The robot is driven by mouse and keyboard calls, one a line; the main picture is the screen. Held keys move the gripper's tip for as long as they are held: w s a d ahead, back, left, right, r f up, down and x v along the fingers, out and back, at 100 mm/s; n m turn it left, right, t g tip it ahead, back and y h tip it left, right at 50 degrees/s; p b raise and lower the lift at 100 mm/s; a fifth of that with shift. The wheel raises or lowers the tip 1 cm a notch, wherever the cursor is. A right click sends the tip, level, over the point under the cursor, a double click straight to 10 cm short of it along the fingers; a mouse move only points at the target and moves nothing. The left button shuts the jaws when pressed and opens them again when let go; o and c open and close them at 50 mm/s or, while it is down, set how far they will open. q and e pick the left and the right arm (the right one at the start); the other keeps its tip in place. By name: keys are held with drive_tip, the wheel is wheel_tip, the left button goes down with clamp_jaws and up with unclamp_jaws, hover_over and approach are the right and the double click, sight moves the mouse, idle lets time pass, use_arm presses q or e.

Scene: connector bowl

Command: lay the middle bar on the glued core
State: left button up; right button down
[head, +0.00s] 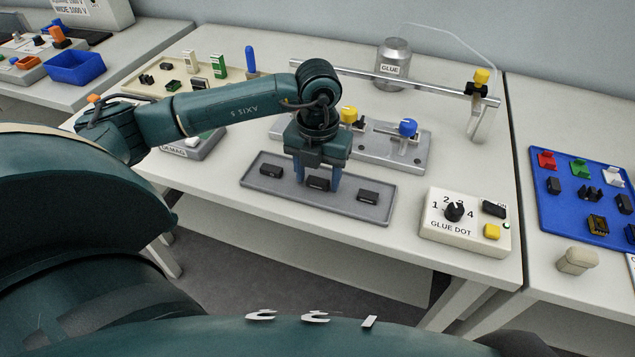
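A grey tray (228,183) on the middle table holds three black bars in a row: a left bar (271,170), the middle bar (318,184) and a right bar (368,195). My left gripper (317,185) points down at the tray, with one finger at each end of the middle bar. That bar still lines up with the other two. I cannot tell whether the fingers grip it or only stand around it. Behind my gripper is a grey fixture plate (415,160) with yellow and blue knobs. I cannot make out the glued core. My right gripper is not in view.
A glue-dot box (465,222) with a dial stands right of the tray. A glue pot (393,62) and a metal rail (340,75) stand at the back. A demag block (200,145) lies left, under my arm. A blue parts tray (575,215) is on the right table.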

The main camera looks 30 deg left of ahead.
sight(318, 181)
use_arm(q)
drive_tip(key=c, duration=0.8)
drive_tip(key=shift+r+p, duration=1.6)
drive_tip(key=shift+r, duration=0.95)
